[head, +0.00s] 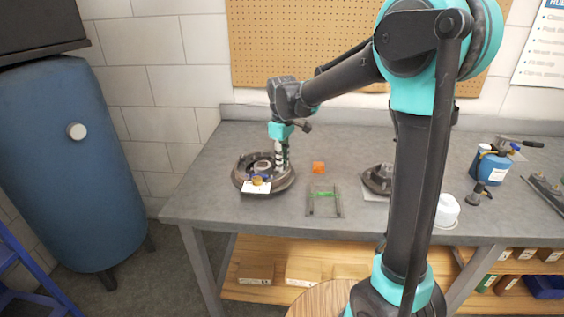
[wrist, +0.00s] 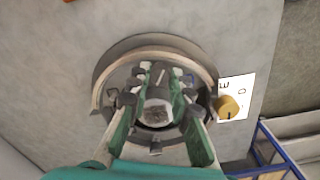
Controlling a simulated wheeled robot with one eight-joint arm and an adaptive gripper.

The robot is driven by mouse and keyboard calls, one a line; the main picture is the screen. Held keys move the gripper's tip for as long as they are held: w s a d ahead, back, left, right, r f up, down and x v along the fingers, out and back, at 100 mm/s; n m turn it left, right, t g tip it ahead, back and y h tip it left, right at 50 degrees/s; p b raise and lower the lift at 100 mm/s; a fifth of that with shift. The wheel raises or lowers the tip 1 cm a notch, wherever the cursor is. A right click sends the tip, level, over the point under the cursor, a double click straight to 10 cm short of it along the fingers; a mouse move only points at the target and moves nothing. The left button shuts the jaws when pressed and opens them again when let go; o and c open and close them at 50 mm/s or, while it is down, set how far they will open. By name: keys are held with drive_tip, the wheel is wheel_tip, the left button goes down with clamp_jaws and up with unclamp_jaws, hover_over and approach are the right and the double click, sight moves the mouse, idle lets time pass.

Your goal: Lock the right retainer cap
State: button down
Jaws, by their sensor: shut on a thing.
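A dark round housing (head: 239,180) stands at the left of the bench. It also shows in the wrist view as a ring with a pale rim (wrist: 101,84). My gripper (head: 281,167) points down into the right side of this housing. In the wrist view my gripper (wrist: 159,74) has its fingers close together, shut on a small grey part inside the ring. The fingers hide most of that part, and I cannot tell its turn angle. A grey round piece (wrist: 158,111) shows between the fingers. A brass knob (wrist: 229,107) sits on a white marked card (wrist: 238,88) beside the ring.
A clear tray with a green strip (head: 323,205) and an orange block (head: 319,168) lie right of the housing. A second dark round part (head: 378,178) is farther right. A white tub (head: 447,211) and blue torch canister (head: 489,167) stand beyond my arm.

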drive_tip(key=m, duration=0.5)
drive_tip(key=shift+m, duration=0.3)
drive_tip(key=m, duration=0.5)
drive_tip(key=shift+m, duration=0.4)
drive_tip(key=c, duration=1.4)
unclamp_jaws()
drive_tip(key=shift+o, duration=0.2)
drive_tip(key=shift+r, duration=0.1)
wheel_tip(320, 180, up, 12)
